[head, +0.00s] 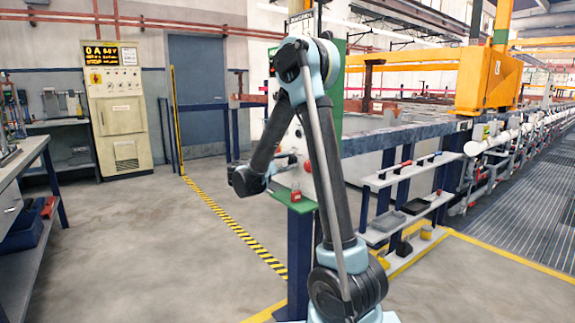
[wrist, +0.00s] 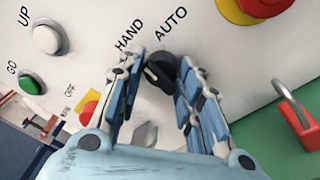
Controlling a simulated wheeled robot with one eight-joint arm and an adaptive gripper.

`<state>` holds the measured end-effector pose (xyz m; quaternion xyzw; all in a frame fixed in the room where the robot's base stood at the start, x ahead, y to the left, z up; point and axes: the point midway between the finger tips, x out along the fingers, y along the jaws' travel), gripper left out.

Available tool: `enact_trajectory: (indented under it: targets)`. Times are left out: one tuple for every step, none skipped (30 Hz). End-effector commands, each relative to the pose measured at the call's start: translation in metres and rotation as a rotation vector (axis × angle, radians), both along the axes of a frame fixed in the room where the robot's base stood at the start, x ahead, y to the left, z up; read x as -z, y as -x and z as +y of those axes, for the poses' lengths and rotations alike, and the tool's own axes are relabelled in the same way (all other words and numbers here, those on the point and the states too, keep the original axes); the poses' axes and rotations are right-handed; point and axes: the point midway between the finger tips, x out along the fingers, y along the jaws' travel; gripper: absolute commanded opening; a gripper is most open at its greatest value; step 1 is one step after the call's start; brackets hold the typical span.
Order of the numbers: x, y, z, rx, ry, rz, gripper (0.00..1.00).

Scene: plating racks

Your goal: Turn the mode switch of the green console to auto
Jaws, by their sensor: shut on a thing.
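The mode switch (wrist: 162,68) is a small black knob with a pale mark, on a white panel below the printed words HAND and AUTO. The mark sits on the knob's left side; I cannot tell for sure which word it points to. My gripper (wrist: 157,80) is shut on the knob, with one blue-padded finger at each side. In the head view the green console (head: 339,75) stands behind my arm, which hides much of its face. The switch is not discernible there.
In the wrist view, a red knob on a yellow collar (wrist: 250,10), white UP button (wrist: 46,38), green GO button (wrist: 31,82) and red padlock (wrist: 302,122) surround the switch. A railing and low shelf (head: 400,175) stand right of the console. Open floor lies left.

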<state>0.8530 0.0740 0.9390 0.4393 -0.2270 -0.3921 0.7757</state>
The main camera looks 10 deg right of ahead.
Motion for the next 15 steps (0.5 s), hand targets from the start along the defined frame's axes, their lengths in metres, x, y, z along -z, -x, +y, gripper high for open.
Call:
enact_trajectory:
  targets:
    - [0.0030,0.0021,-0.0012,0.003,-0.017,-0.015,0.09]
    - [0.0030,0.0021,-0.0012,0.003,-0.026,-0.029,0.09]
    - [0.0032,0.0021,-0.0012,0.004,-0.038,-0.050,0.08]
    - [0.0032,0.0020,-0.0011,0.003,-0.048,-0.068,0.07]
    - [0.0032,0.0018,-0.0010,0.003,-0.060,-0.086,0.06]
    - [0.0033,0.0017,-0.0009,0.003,-0.076,-0.113,0.04]
    - [0.0033,0.0015,-0.0007,0.003,-0.088,-0.135,0.04]
    - [0.0034,0.0013,-0.0006,0.003,-0.101,-0.157,0.04]
    - [0.0036,0.0011,-0.0006,0.002,-0.120,-0.188,0.04]
    - [0.0037,0.0009,-0.0005,0.002,-0.134,-0.212,0.04]
    - [0.0038,0.0008,-0.0004,0.002,-0.149,-0.236,0.04]
    - [0.0039,0.0005,-0.0002,0.002,-0.169,-0.269,0.04]
    - [0.0040,0.0003,-0.0002,0.001,-0.184,-0.293,0.04]
    - [0.0040,0.0002,0.0000,0.001,-0.197,-0.318,0.04]
    - [0.0040,-0.0001,0.0002,0.000,-0.218,-0.351,0.04]
